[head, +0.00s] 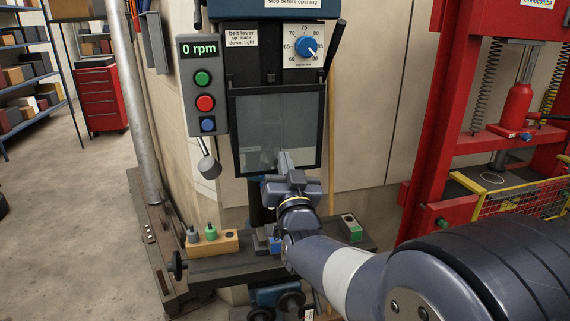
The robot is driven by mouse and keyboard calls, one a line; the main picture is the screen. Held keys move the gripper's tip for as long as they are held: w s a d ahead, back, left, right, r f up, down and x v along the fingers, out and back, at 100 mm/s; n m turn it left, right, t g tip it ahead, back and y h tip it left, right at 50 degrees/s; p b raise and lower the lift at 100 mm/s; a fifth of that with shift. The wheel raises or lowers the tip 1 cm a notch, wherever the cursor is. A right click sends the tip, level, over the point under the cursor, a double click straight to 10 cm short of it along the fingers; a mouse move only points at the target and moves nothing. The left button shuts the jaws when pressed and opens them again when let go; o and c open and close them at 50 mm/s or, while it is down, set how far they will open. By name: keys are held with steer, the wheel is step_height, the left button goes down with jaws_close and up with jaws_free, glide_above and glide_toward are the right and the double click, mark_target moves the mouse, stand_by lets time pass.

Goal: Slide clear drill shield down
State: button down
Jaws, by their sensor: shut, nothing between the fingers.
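The clear drill shield (266,112) is a dark-framed see-through pane on the front of the drill press (262,60). It hangs upright below the drill's head and above its table. My gripper (284,158) is in front of the shield's lower edge, right of its middle. The fingers look shut, with nothing visible between them. They overlap the lower pane and frame in the picture; I cannot tell whether they touch it. My gripper hides part of the shield's bottom frame.
A control box (203,88) reads 0 rpm, left of the shield. The drill table (215,262) bears a wooden block (212,245) with small bits and a green-grey block (351,228). A red press (422,130) stands at right. Open floor (75,225) lies at left.

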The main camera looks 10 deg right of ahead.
step_height(320, 180, down, 17)
steer(key=b, duration=1.9)
steer(key=shift+f+b, duration=0.2)
steer(key=shift+b, duration=0.2)
steer(key=shift+f, duration=0.2)
step_height(320, 180, up, 5)
steer(key=p, duration=0.2)
steer(key=b+v, duration=0.1)
steer(key=v, duration=0.9)
steer(key=shift+d, duration=0.45)
steer(key=w, duration=0.9)
steer(key=shift+w+f+b, duration=0.2)
steer(key=shift+f+b, duration=0.25)
